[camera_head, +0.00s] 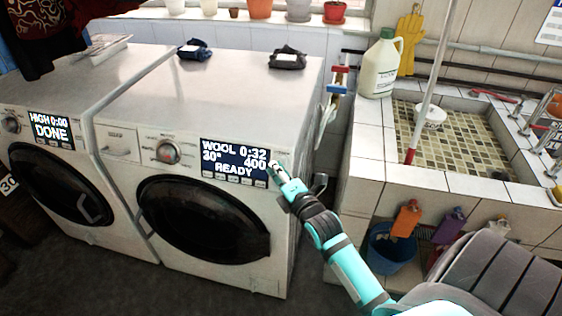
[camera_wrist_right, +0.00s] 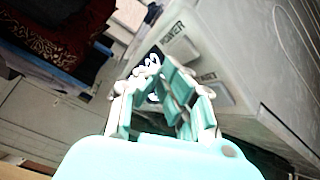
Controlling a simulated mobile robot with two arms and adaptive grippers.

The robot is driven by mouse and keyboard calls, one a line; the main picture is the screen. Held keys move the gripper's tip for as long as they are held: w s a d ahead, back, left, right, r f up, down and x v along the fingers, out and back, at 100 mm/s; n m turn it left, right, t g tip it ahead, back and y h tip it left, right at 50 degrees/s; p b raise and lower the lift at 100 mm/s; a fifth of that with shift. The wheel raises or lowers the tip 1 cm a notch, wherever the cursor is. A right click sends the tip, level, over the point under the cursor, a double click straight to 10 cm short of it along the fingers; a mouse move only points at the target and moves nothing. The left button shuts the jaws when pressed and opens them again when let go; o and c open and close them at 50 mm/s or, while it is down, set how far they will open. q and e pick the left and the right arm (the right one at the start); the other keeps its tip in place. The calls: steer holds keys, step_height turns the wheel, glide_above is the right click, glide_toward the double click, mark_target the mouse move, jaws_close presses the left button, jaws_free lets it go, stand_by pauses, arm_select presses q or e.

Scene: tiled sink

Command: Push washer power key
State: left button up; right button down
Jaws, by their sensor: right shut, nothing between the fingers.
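The washer (camera_head: 215,90) stands in the middle of the head view. Its display (camera_head: 234,161) reads WOOL 0:32, 30°, 400, READY. The power key (camera_wrist_right: 180,46), labelled POWER, shows in the right wrist view, with a second key (camera_wrist_right: 217,91) below it. My right gripper (camera_head: 274,168) is shut and empty at the right end of the display. In the right wrist view its fingers (camera_wrist_right: 160,75) are close to the power key; I cannot tell whether they touch it. The power key is hidden by the gripper in the head view. My left gripper is not in view.
A dryer-like machine (camera_head: 75,80) showing DONE stands at left. Folded dark cloths (camera_head: 287,58) lie on the washer top. At right is a tiled sink (camera_head: 440,170) with a white jug (camera_head: 381,65), a leaning pole (camera_head: 432,85) and a blue bucket (camera_head: 389,250) below.

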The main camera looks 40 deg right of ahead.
steer(key=shift+w+d, duration=0.1)
steer(key=shift+w+d+f, duration=0.15)
steer(key=shift+w+d, duration=0.05)
steer(key=shift+d, duration=0.05)
stand_by(0.5)
steer(key=shift+s+a+r+p, duration=0.2)
steer(key=shift+s+a+p, duration=0.15)
steer(key=shift+p, duration=0.15)
steer(key=s+a+r+p, duration=0.2)
steer(key=s+a+p, duration=0.1)
steer(key=a+p, duration=0.1)
steer(key=shift+s+a, duration=0.2)
steer(key=shift+s, duration=0.15)
